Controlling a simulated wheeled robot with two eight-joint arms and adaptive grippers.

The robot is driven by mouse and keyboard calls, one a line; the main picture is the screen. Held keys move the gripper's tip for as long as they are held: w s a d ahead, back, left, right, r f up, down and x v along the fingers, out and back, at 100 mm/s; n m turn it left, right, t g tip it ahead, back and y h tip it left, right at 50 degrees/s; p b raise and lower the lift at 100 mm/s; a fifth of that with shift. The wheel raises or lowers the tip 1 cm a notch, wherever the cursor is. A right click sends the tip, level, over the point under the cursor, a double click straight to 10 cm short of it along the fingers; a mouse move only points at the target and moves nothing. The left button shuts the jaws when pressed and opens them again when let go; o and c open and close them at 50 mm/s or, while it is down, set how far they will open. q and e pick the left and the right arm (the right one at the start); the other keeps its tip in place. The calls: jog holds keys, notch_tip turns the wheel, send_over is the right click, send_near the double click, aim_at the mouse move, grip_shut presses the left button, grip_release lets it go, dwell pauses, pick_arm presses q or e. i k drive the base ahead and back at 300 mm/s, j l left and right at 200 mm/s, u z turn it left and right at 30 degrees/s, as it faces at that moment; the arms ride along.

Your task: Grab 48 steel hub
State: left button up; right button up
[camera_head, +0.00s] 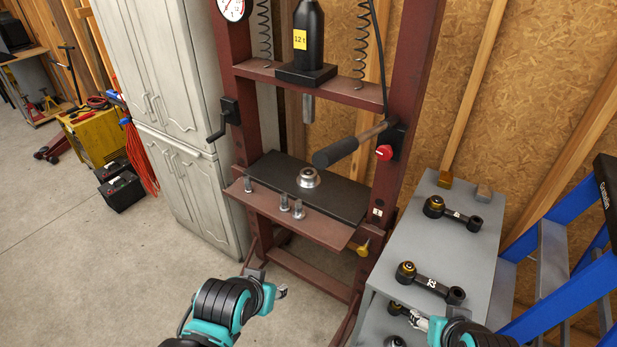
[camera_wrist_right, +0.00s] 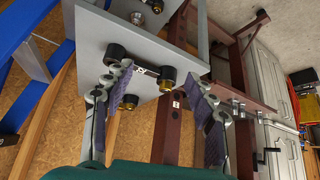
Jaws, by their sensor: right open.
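A flanged steel hub (camera_head: 308,178) sits on the dark press plate (camera_head: 335,195).
Black link arms (camera_head: 430,284) (camera_head: 452,214) with brass-coloured bushings lie on the grey cart (camera_head: 420,230). Several steel studs (camera_head: 298,209) stand at the press bed's front. A press handle (camera_head: 345,150) juts over the plate. A blue ladder (camera_head: 575,240) stands right of the cart.

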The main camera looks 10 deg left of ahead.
aim_at(306, 183)
jog(key=z, duration=0.35)
jog(key=i+j+z, duration=0.1)
jog(key=j+z, duration=0.3)
jog(key=j, duration=0.25)
jog(key=j+z, duration=0.4)
jog(key=j, duration=1.5)
